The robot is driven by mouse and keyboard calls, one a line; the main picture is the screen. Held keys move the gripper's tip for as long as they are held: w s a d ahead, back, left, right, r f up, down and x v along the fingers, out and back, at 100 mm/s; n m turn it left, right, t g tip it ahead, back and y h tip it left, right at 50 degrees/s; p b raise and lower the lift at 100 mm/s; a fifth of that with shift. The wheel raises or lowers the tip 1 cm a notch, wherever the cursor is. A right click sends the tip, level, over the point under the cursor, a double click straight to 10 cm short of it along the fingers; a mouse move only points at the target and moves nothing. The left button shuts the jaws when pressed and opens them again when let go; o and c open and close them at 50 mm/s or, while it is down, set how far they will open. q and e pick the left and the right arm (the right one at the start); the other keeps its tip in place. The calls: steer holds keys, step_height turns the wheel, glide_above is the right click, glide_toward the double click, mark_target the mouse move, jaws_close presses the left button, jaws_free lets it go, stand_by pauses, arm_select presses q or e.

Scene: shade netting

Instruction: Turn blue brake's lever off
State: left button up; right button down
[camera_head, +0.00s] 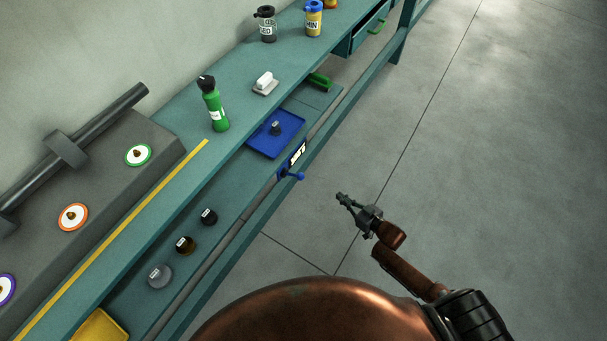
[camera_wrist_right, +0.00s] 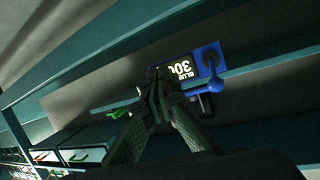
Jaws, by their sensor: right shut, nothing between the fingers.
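The blue brake (camera_head: 283,173) is mounted on the grey rail along the front of the teal bench, with a small blue lever sticking out towards the floor side. In the right wrist view its blue plate (camera_wrist_right: 207,60) carries a dark label reading "BLUE 30" and more. Its lever (camera_wrist_right: 203,89) ends in a round blue knob (camera_wrist_right: 217,84). My right gripper (camera_head: 340,196) is shut and empty, out over the floor to the right of the lever and apart from it. In the right wrist view its closed fingertips (camera_wrist_right: 158,75) appear left of the lever, over the label's edge. My left gripper is not in view.
A blue tray (camera_head: 262,147) and several round caps lie on the lower shelf. The floor at right is clear.

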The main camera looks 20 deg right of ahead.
mark_target(295, 176)
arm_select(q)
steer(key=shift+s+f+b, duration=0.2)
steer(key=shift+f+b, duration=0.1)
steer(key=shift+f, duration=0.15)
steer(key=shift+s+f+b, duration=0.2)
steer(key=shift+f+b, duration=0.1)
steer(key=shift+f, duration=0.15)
arm_select(e)
steer(key=w+a+r+n+y, duration=0.1)
steer(key=w+a+r+y, duration=0.1)
steer(key=r, duration=0.4)
steer(key=w+a+r+t+y, duration=0.1)
steer(key=a+r+y, duration=0.1)
steer(key=a+r, duration=0.3)
step_height(295, 176, up, 2)
steer(key=shift+w+r+n+y, duration=0.1)
steer(key=shift+w+n+y, duration=0.2)
steer(key=shift+w+n, duration=0.1)
